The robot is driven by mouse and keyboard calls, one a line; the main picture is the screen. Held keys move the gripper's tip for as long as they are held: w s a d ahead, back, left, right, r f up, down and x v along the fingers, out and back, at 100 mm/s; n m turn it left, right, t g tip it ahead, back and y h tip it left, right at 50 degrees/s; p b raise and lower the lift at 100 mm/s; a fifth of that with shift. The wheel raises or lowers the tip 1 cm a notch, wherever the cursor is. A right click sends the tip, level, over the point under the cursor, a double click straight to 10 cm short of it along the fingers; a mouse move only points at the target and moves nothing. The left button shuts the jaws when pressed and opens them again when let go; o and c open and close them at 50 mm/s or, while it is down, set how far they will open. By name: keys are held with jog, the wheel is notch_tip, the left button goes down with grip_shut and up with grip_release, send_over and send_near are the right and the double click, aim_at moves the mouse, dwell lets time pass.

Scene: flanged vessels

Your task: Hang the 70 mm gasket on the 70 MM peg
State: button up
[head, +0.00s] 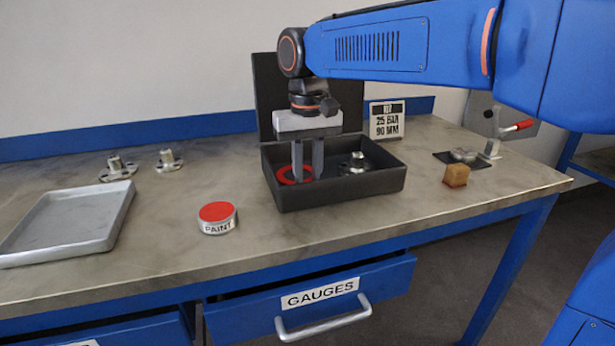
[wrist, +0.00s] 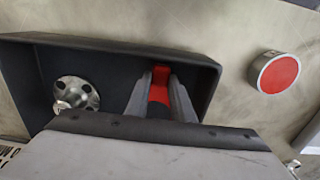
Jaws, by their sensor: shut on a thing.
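A red ring-shaped gasket (head: 283,177) is inside the left part of the open black case (head: 340,193). My gripper (head: 308,177) reaches down into the case with its fingers shut on the gasket. In the wrist view a strip of the red gasket (wrist: 160,84) shows between the two fingers; the rest of it is hidden. The gasket's size is not readable, and I cannot tell whether it touches the case floor. No peg marked 70 MM is in view.
A metal flanged fitting (head: 354,164) sits in the case's right part. A sign reading 25 BAR 90 MM (head: 387,121) stands behind. A red-topped paint tin (head: 217,217), grey tray (head: 70,222), two flanged fittings (head: 118,168) and a wooden block (head: 456,175) are on the bench. The GAUGES drawer (head: 320,293) protrudes.

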jog(key=shift+f, duration=0.2)
jog(key=o, duration=0.9)
jog(key=shift+r, duration=0.1)
notch_tip(320, 180, up, 17)
jog(key=shift+w+a+r, duration=0.15)
jog(key=shift+w+a, duration=0.1)
jog(key=shift+a, duration=0.15)
jog(key=s+d+f, duration=0.3)
jog(key=d+f, duration=0.1)
jog(key=d, duration=0.2)
jog(key=s+d+f+m+t, duration=0.1)
jog(key=s+d+f, duration=0.2)
jog(key=d, duration=0.3)
jog(key=s+d+f+t, duration=0.1)
jog(key=s+d+f, duration=0.2)
jog(key=d+f, duration=0.3)
jog(key=shift+d+m+y, duration=0.2)
jog(key=shift+m+y, duration=0.1)
jog(key=s+d+f+t, duration=0.1)
jog(key=s+d+f, duration=0.3)
jog(key=f, duration=0.5)
jog(key=s+d+f+m+t, duration=0.1)
jog(key=s+d+f, duration=0.4)
jog(key=s+f, duration=0.3)
notch_tip(320, 180, down, 2)
jog(key=shift+s+d+f+m+t, duration=0.1)
jog(key=shift+s+d+m+t, duration=0.2)
jog(key=shift+t, duration=0.1)
